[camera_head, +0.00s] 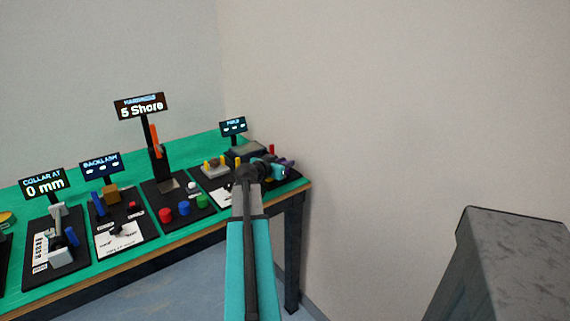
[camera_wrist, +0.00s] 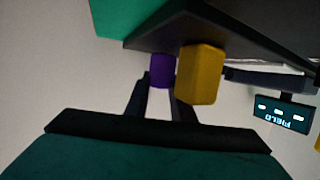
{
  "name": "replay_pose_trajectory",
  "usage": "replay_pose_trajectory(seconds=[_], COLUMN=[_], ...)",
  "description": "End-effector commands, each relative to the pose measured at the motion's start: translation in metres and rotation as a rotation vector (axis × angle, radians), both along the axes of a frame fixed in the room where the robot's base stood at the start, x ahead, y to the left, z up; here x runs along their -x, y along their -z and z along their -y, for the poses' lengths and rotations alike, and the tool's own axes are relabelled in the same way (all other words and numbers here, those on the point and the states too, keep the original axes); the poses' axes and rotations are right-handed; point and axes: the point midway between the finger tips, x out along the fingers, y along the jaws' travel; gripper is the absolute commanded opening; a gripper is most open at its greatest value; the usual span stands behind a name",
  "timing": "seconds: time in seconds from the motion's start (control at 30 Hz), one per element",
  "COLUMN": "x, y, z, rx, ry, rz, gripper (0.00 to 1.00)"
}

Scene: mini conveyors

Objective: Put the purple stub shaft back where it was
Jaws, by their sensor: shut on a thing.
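The purple stub shaft (camera_wrist: 162,71) is between the fingertips of my gripper (camera_wrist: 160,86) in the wrist view. The gripper is shut on it. One end of the shaft meets the edge of a dark slab (camera_wrist: 225,35) in the picture; I cannot tell whether they touch. A yellow peg (camera_wrist: 200,75) is close beside the shaft and partly overlaps my finger. In the head view, my gripper (camera_head: 287,165) is at the right end of the green table, and a small purple spot of the shaft shows beside it. The place under the gripper is hidden by my arm.
The green table (camera_head: 165,153) carries several stations on dark boards. Next to my arm stand a grey block with yellow pegs (camera_head: 214,169) and a small sign (camera_head: 233,126). Red, blue and green knobs (camera_head: 184,208) are further left.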

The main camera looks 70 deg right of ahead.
Motion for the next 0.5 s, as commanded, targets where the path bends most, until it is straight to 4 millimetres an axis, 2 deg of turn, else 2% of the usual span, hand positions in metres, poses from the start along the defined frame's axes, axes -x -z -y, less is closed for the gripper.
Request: replay_pose_trajectory(seconds=[0.2,0.23,0.33,0.5], x=[-0.0001,0.0,-0.0001,-0.0001], y=[0.0031,0.003,0.0024,0.0024], z=[0.0,0.0,-0.0001,-0.0001], rx=[0.0,0.0,0.0,0.0], ry=[0.0,0.0,0.0,0.0], rz=[0.0,0.0,0.0,0.0], gripper=[0.0,0.24,0.41,0.41])
